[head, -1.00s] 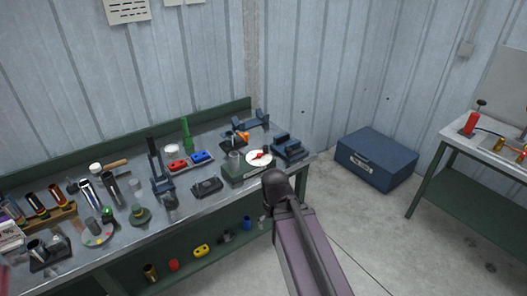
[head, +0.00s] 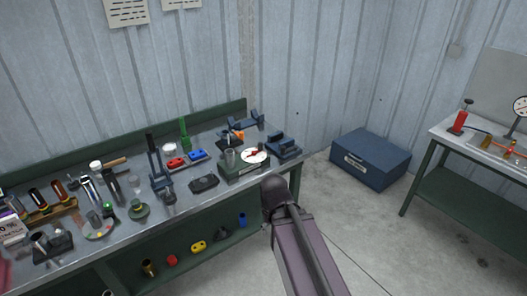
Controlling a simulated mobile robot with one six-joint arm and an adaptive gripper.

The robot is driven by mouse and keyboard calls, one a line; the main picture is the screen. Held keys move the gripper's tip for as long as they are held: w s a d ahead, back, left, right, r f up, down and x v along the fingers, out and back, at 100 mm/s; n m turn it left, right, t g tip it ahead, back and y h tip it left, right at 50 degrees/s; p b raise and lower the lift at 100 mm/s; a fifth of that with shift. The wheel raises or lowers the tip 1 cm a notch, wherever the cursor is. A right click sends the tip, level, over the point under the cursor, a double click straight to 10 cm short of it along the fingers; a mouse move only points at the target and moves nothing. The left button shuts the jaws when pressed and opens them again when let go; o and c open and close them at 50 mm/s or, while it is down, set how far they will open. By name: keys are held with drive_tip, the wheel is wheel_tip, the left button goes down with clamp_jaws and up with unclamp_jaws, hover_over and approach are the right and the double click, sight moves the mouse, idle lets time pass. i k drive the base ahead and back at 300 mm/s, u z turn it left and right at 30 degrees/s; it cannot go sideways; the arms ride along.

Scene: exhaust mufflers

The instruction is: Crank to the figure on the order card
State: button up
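A green device with a white round dial (head: 254,156) and red pointer stands near the right end of the workbench. A small grey cylinder stands at its left. I cannot make out a crank handle or read the dial. Sheets of paper hang on the back wall, one at upper left (head: 126,10) and one beside it (head: 181,3). Their print is too small to read, and I cannot tell whether either is the order card. My arm reaches up from the bottom, in front of the bench's right end. My gripper is not visible.
The workbench (head: 213,209) holds many tools and parts, including a dark vise (head: 158,172) and red and blue pieces. A blue chest (head: 371,158) sits on the floor. A second bench at right carries a red pump (head: 459,121) and a gauge (head: 520,106). Floor between them is clear.

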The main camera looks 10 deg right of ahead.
sight(260, 146)
drive_tip(key=k, duration=1.1)
drive_tip(key=u, duration=0.4)
drive_tip(key=i, duration=1.8)
drive_tip(key=z, duration=0.5)
drive_tip(key=i, duration=0.4)
drive_tip(key=z, duration=0.35)
